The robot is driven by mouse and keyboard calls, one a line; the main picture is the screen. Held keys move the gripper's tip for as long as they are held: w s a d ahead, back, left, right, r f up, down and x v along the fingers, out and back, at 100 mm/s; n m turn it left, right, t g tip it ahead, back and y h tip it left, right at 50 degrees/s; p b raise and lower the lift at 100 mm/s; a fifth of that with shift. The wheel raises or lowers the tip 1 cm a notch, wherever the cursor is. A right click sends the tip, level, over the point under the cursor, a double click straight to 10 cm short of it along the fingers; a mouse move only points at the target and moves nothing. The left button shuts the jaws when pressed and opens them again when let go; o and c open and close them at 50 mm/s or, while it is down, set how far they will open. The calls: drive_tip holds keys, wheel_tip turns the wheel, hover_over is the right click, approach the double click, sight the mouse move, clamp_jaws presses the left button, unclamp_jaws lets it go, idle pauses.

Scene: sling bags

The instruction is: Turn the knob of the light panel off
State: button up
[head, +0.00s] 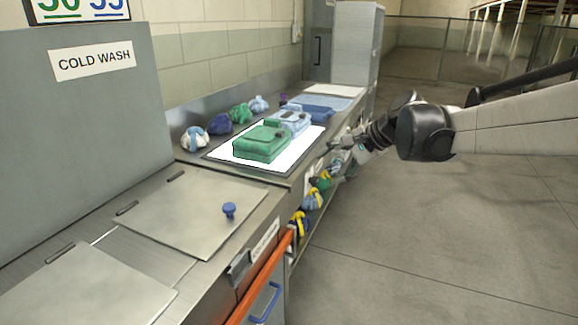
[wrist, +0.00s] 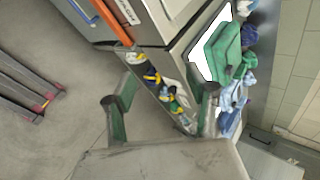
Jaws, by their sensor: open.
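The light panel (head: 225,153) is a bright white sheet in a dark frame on the counter. A green bag and a light blue bag lie on it. Its white surface also shows in the wrist view (wrist: 201,62). I cannot make out its knob in either view. My gripper (head: 338,158) is at the counter's front edge, to the right of the panel. In the wrist view my gripper (wrist: 165,88) has its two green-sided fingers wide apart, with nothing held between them.
A blue knob (head: 229,209) stands on a metal lid (head: 180,215) in the foreground. Several bundled bags fill the shelf (head: 312,215) below the counter. An orange rail (head: 265,275) runs along the front. The floor (head: 440,240) at right is clear.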

sight(317, 181)
drive_tip(key=w+d+f+m+y+b, duration=0.1)
drive_tip(key=w+d+f+m+y, duration=0.15)
drive_tip(key=w, duration=0.35)
drive_tip(key=w+d+f+m+t+y+b, duration=0.1)
drive_tip(key=w+d+f+m, duration=0.1)
drive_tip(key=w+f, duration=0.35)
drive_tip(key=w+d+f+m+y+b, duration=0.1)
drive_tip(key=w+d+f+m+y, duration=0.1)
drive_tip(key=w, duration=0.6)
drive_tip(key=w+d+f+m+t+y+b, duration=0.1)
drive_tip(key=w+d+f+m+y, duration=0.2)
drive_tip(key=f, duration=0.4)
drive_tip(key=w+d+f+m+t+y+b, duration=0.1)
drive_tip(key=w+d+f+b, duration=0.1)
drive_tip(key=w+d+f, duration=0.35)
drive_tip(key=w+a+b, duration=0.1)
drive_tip(key=a, duration=0.3)
drive_tip(key=w+a+f+b, duration=0.1)
drive_tip(key=w+a, duration=0.1)
drive_tip(key=a, duration=0.2)
drive_tip(key=w+a+f, duration=0.1)
drive_tip(key=w+a, duration=0.1)
drive_tip(key=a, duration=0.2)
drive_tip(key=shift+f+b, duration=0.15)
drive_tip(key=shift+b, duration=0.25)
drive_tip(key=shift+s, duration=0.1)
drive_tip(key=c, duration=1.1)
